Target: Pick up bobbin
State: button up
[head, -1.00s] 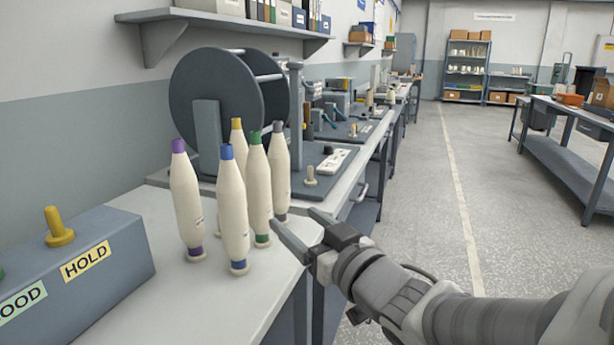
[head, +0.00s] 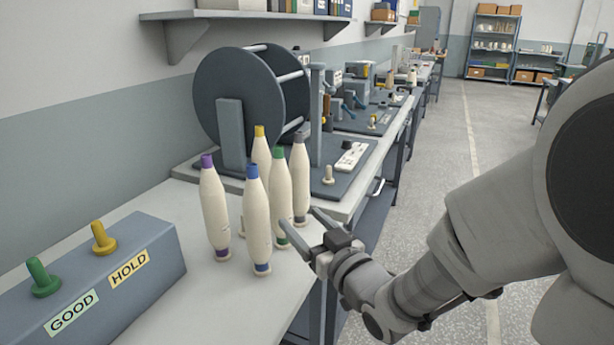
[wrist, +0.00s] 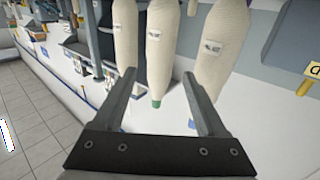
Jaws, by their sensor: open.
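Several cream bobbins stand upright in a cluster on the bench. Their tips are purple (head: 214,210), blue (head: 257,222), green (head: 280,190), yellow (head: 261,148) and grey (head: 300,175). My gripper (head: 298,218) is just right of the cluster, near the green and grey bobbins, with its fingers pointing at them. In the wrist view, my gripper (wrist: 159,75) is open and empty. A green-tipped bobbin (wrist: 160,45) shows between its fingers, with one bobbin (wrist: 128,40) to the left and another (wrist: 222,45) to the right. The gap to the fingers is hard to judge.
A blue-grey box (head: 160,240) with green and yellow knobs, labelled GOOD and HOLD, sits at the left. A large dark reel (head: 235,95) stands behind the bobbins on a plate (head: 350,178). The bench front (head: 210,310) is clear.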

aim_at(286, 203)
jog(key=shift+r+p, duration=0.2)
jog(key=shift+p, duration=0.7)
jog(key=p+x, duration=0.2)
jog(key=p, duration=0.2)
jog(key=shift+w+a+f, duration=0.1)
jog(key=shift+w+a, duration=0.1)
jog(key=shift+w, duration=0.1)
jog(key=shift+x, duration=3.7)
jog(key=shift+a, duration=0.1)
grip_shut()
